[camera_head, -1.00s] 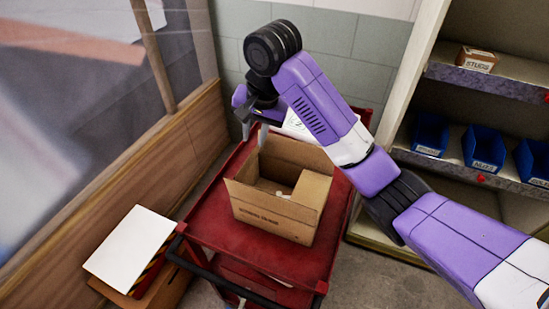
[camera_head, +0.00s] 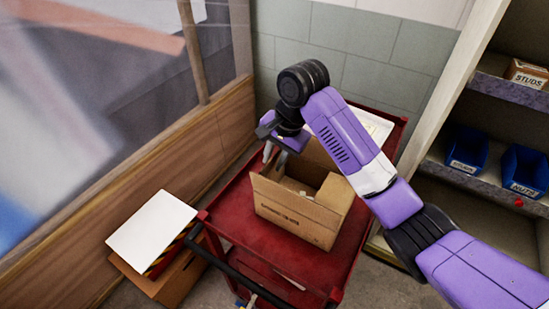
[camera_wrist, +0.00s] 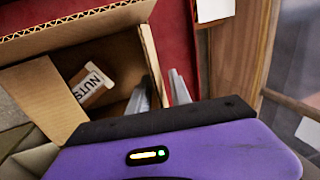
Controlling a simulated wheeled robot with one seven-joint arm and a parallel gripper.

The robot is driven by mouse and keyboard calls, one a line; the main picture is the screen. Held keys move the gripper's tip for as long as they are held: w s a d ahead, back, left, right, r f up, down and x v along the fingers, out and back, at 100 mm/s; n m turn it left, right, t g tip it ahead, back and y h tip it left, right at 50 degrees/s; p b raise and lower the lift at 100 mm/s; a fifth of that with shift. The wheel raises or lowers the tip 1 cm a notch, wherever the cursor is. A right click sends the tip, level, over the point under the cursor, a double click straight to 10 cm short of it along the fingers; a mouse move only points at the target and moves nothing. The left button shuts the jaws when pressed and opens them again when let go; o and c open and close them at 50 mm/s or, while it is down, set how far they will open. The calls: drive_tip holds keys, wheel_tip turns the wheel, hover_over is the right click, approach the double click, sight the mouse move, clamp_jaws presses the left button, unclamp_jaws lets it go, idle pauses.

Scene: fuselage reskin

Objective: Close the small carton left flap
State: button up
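An open brown carton (camera_head: 300,206) sits on the red cart, its upper panels standing up around the opening. My gripper (camera_head: 276,155) points down at the carton's back left edge in the head view. In the wrist view my two grey fingers (camera_wrist: 163,90) are apart, one on each side of the carton's thin left cardboard panel (camera_wrist: 154,62). Whether they touch it I cannot tell. My gripper partly hides the left flap in the head view.
The red cart (camera_head: 240,215) has bare room left and in front of the carton. A white panel (camera_head: 152,231) lies on a box at left, near a wood-panelled wall (camera_head: 185,165). Shelves with blue bins (camera_head: 467,150) stand at right.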

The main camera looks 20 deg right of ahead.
clamp_jaws()
idle(1.4)
